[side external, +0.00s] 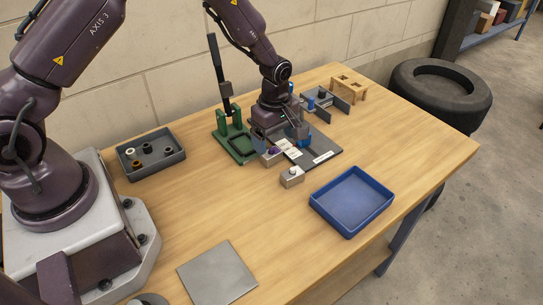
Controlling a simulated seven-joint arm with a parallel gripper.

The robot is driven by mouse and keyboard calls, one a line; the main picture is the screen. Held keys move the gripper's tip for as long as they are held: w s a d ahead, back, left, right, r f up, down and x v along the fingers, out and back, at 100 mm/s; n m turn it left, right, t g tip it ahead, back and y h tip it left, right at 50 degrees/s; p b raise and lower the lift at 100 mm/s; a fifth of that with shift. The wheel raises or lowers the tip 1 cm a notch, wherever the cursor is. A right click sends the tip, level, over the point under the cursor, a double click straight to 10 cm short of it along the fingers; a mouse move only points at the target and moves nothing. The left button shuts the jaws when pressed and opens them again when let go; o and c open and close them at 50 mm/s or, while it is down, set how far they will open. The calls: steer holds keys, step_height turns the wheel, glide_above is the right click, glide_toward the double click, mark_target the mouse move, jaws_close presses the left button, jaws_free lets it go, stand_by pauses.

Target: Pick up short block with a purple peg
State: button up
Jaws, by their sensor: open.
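A short tan-grey block (270,160) sits near the front left edge of the dark board (322,153), with a small purple spot, likely its peg (275,152), on top. My gripper (286,139) is open and low over the board, just behind and above that block. The fingers overlap the board's parts in this view, so I cannot tell whether they touch anything. A similar block with a white peg (292,177) stands on the table just in front of the board.
A green fixture with a black upright lever (234,135) stands left of the board. A grey tray with small parts (151,154) is farther left. A blue tray (352,201) lies front right, a grey plate (217,273) in front. A wooden stand (349,83) is behind. The middle front table is clear.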

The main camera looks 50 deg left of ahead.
mark_target(274, 155)
step_height(274, 155, down, 5)
steer(key=shift+s+r, duration=0.1)
steer(key=c, duration=1)
steer(key=shift+r, duration=0.15)
